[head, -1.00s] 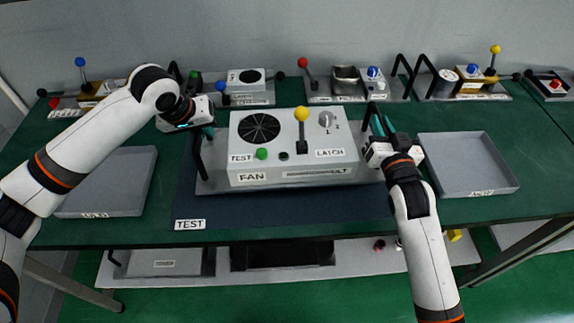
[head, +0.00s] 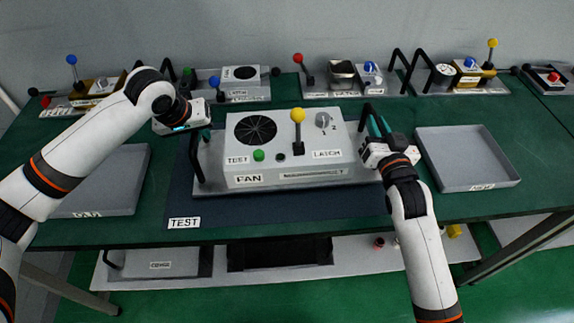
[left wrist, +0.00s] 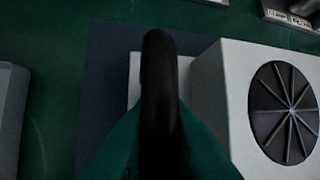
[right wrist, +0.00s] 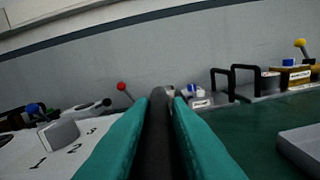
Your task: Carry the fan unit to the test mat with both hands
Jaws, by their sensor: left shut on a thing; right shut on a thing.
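The fan unit (head: 290,150) is a white box on a grey base plate, with a round black fan grille, a yellow-knobbed lever, a green button and a black handle at each end. It is over the dark blue test mat (head: 235,222), which carries a TEST label; I cannot tell whether the base touches it. My left gripper (head: 196,128) is shut on the left handle (left wrist: 158,95), also seen close up in the left wrist view. My right gripper (head: 376,132) is shut on the right handle (right wrist: 157,130). The gripper bodies partly hide both handles.
A grey tray (head: 110,195) lies left of the mat and another grey tray (head: 468,160) lies right. Several units with levers and handles line the back of the green table (head: 300,233). A strip of mat shows in front of the fan unit.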

